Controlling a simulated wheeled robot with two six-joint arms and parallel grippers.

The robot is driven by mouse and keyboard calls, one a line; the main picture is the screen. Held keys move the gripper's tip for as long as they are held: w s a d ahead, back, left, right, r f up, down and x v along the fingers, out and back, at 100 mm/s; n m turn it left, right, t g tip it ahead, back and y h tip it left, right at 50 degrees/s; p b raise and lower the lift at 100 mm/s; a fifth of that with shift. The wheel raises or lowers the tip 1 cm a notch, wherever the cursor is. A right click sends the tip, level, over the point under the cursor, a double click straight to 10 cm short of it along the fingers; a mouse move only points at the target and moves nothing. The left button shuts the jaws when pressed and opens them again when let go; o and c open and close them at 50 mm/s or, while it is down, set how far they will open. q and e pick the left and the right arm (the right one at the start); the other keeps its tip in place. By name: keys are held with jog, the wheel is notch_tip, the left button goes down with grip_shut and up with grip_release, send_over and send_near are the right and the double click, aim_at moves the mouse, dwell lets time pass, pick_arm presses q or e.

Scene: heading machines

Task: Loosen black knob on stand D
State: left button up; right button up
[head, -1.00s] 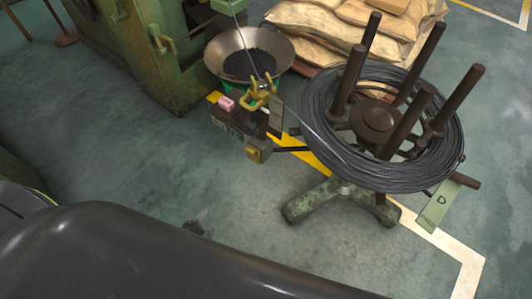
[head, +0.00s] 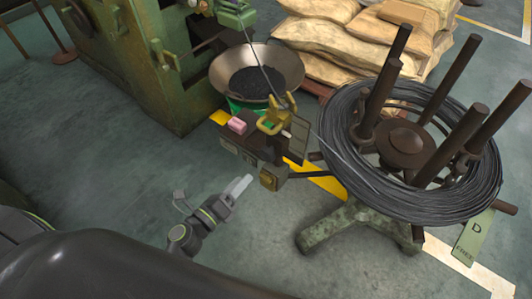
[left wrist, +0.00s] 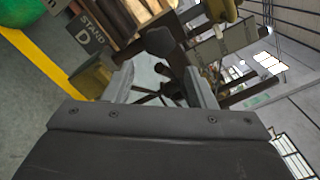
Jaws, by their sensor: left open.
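Stand D (head: 343,226) is a green-footed stand with a dark reel carrying a coil of black wire (head: 447,206). A green tag (head: 474,240) marked D hangs at its right. A small box unit (head: 243,147) with yellow parts is at its left. My left gripper (head: 242,184) is just in front of this unit in the head view. In the left wrist view my gripper (left wrist: 160,74) is open and empty. A dark knob-like part (left wrist: 160,41) lies ahead, between and beyond its fingers. A plate (left wrist: 87,34) reads STAND D. I cannot make out the knob in the head view.
A metal bowl (head: 230,73) of dark pieces stands behind the unit, beside a green machine (head: 150,95). Stacked sacks (head: 325,52) are at the back. A yellow fitting (left wrist: 92,78) is close to the gripper's left finger in the wrist view. The floor at front left is clear.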

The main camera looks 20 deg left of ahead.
aim_at(264, 157)
pick_arm(q)
jog(key=x, duration=1.2)
pick_arm(e)
jog(key=shift+s+d+f, duration=0.2)
jog(key=shift+s+f, duration=0.1)
jog(key=shift+s, duration=0.25)
pick_arm(q)
jog(key=c, duration=0.7)
